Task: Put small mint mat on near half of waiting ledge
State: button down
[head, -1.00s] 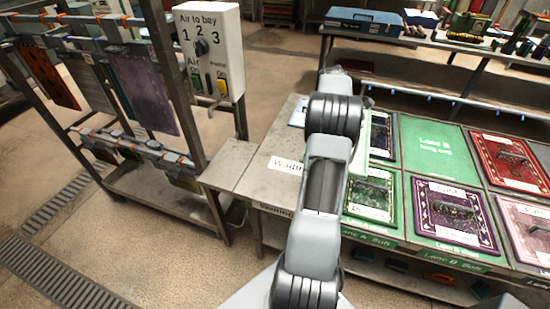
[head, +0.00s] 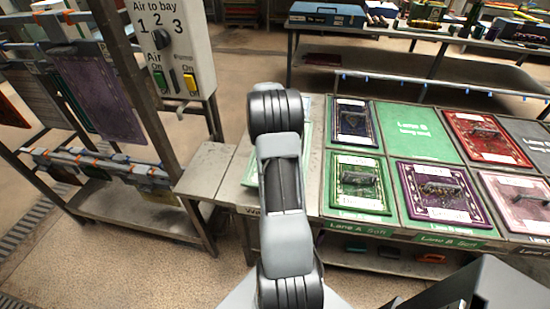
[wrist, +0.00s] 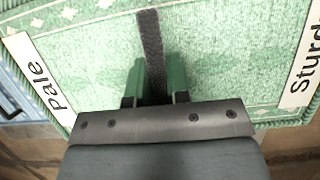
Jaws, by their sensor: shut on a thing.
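The small mint mat (wrist: 225,50) fills most of the wrist view. It is pale green with a white pattern and white labels reading "Pale" and "Sturd…". My gripper (wrist: 156,72) is shut on the dark strap standing across its middle. In the head view a pale green edge of the mat (head: 234,166) shows left of my arm, over the grey waiting ledge (head: 243,194). My arm hides the gripper and most of the mat there. I cannot tell whether the mat touches the ledge.
A blue patterned edge (wrist: 12,104) shows left of the mat in the wrist view. A bare grey side shelf (head: 206,170) adjoins the ledge on the left. Lane A, right of the ledge, holds a dark blue mat (head: 354,141) and a green mat (head: 346,202). A control post (head: 175,60) stands left.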

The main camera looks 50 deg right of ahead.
jog(key=shift+w+a+f, duration=0.2)
jog(key=shift+a+f, duration=0.2)
jog(key=shift+f, duration=0.15)
jog(key=shift+w+a+f, duration=0.2)
jog(key=shift+a+f, duration=0.15)
jog(key=shift+f, duration=0.15)
jog(key=f, duration=0.2)
jog(key=a+f, duration=0.1)
jog(key=f, duration=0.1)
jog(key=shift+w+a+p, duration=0.1)
jog(key=shift+w+p, duration=0.2)
jog(key=shift+p, duration=0.1)
jog(key=shift+f, duration=0.25)
jog(key=shift+f, duration=0.2)
jog(key=c, duration=1.1)
grip_release()
jog(key=shift+r, duration=0.1)
